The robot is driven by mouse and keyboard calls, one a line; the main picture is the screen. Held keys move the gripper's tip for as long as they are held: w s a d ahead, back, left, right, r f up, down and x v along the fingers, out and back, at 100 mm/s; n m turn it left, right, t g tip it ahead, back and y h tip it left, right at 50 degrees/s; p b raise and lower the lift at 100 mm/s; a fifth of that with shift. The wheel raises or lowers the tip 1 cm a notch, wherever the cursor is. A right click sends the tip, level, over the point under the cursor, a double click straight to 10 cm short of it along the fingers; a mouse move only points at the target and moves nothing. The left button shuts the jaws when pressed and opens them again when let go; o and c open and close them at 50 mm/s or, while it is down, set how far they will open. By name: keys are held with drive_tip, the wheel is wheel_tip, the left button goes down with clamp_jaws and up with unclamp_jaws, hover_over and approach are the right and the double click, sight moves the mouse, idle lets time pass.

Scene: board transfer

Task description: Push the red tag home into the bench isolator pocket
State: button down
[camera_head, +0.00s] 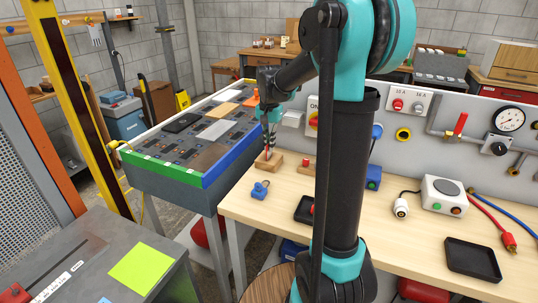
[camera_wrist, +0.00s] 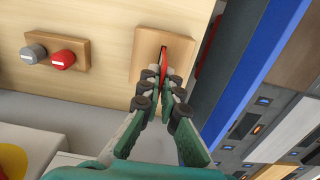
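My gripper (camera_head: 268,142) is at the bench's left end, pointing down over a small wooden block (camera_head: 267,164). In the wrist view my gripper (camera_wrist: 162,82) has its fingertips close together on either side of the thin red tag (camera_wrist: 163,62). The tag is seen nearly edge-on, at the dark slot of the wooden block (camera_wrist: 178,46), which I take as the pocket. The tag's far end lies at or in the slot; how deep it sits is hidden. In the head view only a thin red strip of the tag (camera_head: 267,153) shows between the fingers.
A second wooden block (camera_wrist: 84,50) with a grey and a red peg stands beside the pocket block. A blue item (camera_head: 260,190) lies in front on the bench (camera_head: 285,207). The blue-edged board table (camera_head: 215,172) is close on the left. A back panel (camera_head: 390,140) stands behind.

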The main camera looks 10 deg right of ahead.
drive_tip(key=shift+r, duration=0.25)
idle(0.4)
drive_tip(key=shift+r, duration=0.35)
drive_tip(key=shift+r, duration=0.3)
drive_tip(key=shift+r, duration=0.35)
drive_tip(key=shift+r, duration=0.35)
drive_tip(key=shift+r, duration=0.3)
drive_tip(key=shift+r, duration=2.25)
